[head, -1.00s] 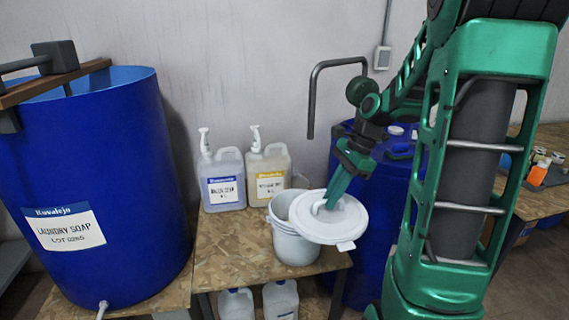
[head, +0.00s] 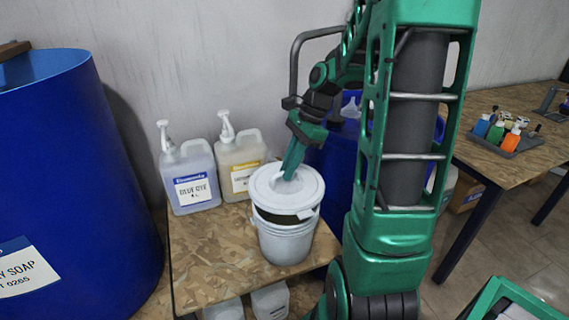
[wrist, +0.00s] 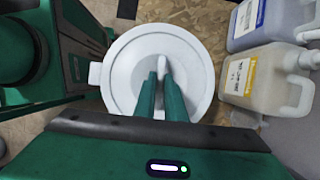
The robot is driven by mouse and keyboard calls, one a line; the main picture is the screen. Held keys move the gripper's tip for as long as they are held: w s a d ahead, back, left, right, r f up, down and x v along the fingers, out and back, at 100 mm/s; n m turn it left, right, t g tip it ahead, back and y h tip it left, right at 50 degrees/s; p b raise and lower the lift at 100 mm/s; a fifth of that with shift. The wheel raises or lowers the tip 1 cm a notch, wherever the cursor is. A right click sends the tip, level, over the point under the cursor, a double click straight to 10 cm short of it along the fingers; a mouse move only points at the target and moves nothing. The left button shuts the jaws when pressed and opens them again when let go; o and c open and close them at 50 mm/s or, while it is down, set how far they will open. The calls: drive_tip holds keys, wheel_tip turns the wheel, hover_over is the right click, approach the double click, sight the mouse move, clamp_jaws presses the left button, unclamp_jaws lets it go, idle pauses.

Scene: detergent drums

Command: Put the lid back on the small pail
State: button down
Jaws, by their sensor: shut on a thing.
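The white round lid (head: 286,186) is held by my gripper (head: 290,173) over the mouth of the small pail (head: 284,240). The pail is white and stands upright on a small wooden table. A dark gap shows between the lid and the pail's rim at the front, so the lid is not flush there. In the wrist view the lid (wrist: 122,73) fills the middle and hides nearly all of the pail. My gripper's green fingers (wrist: 161,82) are shut on the lid's raised handle. A small tab sticks out from the lid's edge.
Two pump jugs, one with a blue label (head: 193,185) and one with a yellow label (head: 240,160), stand just behind and left of the pail. A large blue drum (head: 75,170) is at left. Another blue drum (head: 335,168) is behind my arm. Bottles sit in a tray (head: 520,143) at right.

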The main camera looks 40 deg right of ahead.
sight(288, 183)
drive_tip(key=shift+s+f, duration=0.1)
drive_tip(key=shift+f, duration=2.35)
drive_tip(key=shift+a, duration=0.1)
drive_tip(key=shift+f, duration=0.15)
idle(0.5)
drive_tip(key=c, duration=1.3)
unclamp_jaws()
drive_tip(key=shift+o, duration=0.2)
drive_tip(key=shift+r, duration=3.55)
